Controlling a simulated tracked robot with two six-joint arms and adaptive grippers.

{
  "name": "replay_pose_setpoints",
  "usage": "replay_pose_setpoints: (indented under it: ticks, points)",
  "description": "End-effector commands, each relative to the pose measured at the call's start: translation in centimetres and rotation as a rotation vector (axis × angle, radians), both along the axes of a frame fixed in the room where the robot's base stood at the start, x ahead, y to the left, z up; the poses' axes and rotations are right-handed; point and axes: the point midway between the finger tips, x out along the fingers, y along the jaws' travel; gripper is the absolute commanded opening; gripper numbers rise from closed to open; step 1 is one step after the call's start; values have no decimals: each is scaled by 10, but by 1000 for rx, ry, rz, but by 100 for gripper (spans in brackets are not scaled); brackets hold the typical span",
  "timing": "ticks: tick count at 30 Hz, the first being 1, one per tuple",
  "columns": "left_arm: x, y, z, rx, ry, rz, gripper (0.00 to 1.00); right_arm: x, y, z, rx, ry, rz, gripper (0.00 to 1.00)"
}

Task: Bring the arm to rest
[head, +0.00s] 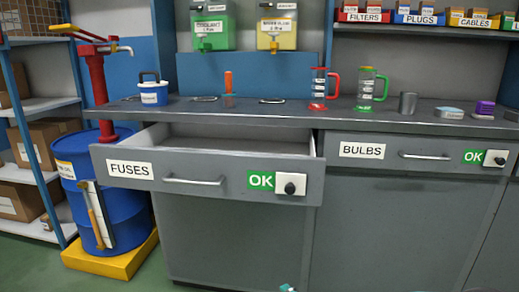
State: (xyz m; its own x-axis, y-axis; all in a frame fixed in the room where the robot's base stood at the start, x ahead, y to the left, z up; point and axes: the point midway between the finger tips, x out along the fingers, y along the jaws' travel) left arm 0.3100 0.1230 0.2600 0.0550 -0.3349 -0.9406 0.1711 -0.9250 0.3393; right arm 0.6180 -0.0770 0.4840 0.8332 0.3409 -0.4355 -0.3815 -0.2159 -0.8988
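Neither of my grippers can be made out in the head view. A small teal and pale tip (287,288) shows at the bottom edge, right of the middle; too little of it shows to tell what it is. In front of me, the FUSES drawer (230,178) stands pulled out from the grey workbench, with its handle, a green OK label and a dark knob on a white plate. The part of its inside that shows looks empty. The BULBS drawer (400,155) to its right is shut. No gripper touches either drawer.
The worktop (240,113) holds a blue-and-white tub (153,90), red (320,88) and green (368,88) handled jugs and a grey cup (407,104). A blue drum (95,190) with a red pump stands left on a yellow base. The open drawer juts forward.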

Motion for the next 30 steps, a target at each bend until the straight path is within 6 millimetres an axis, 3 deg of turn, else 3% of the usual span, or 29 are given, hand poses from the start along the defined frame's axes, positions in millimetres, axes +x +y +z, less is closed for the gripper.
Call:
replay_pose_setpoints:
  ticks: [1, 6, 9, 13, 16, 20, 23, 25, 30]
  points:
    - [0, 0, 1, 0, 0, 0, 40, -17, -15, -36, -37, 79, -2, 39]
    - [0, 0, 3, 0, 0, 0, 40, -94, -48, -136, -182, 325, 69, 39]
    - [0, 0, 3, 0, 0, 0, 40, -154, -58, -180, -267, 464, 172, 39]
    - [0, 0, 4, 0, 0, 0, 40, -228, -58, -213, -361, 593, 367, 39]
    - [0, 0, 4, 0, 0, 0, 40, -275, -50, -220, -434, 633, 560, 39]
    - [0, 0, 4, 0, 0, 0, 40, -306, -46, -219, -518, 613, 771, 39]
    - [0, 0, 4, 0, 0, 0, 40, -311, -45, -219, -586, 553, 905, 39]
    - [0, 0, 28, 0, 1, 0, 40, -310, -45, -194, -596, 541, 916, 39]
    - [0, 0, 67, 0, -1, 0, 40, -309, -45, -156, -595, 542, 913, 39]
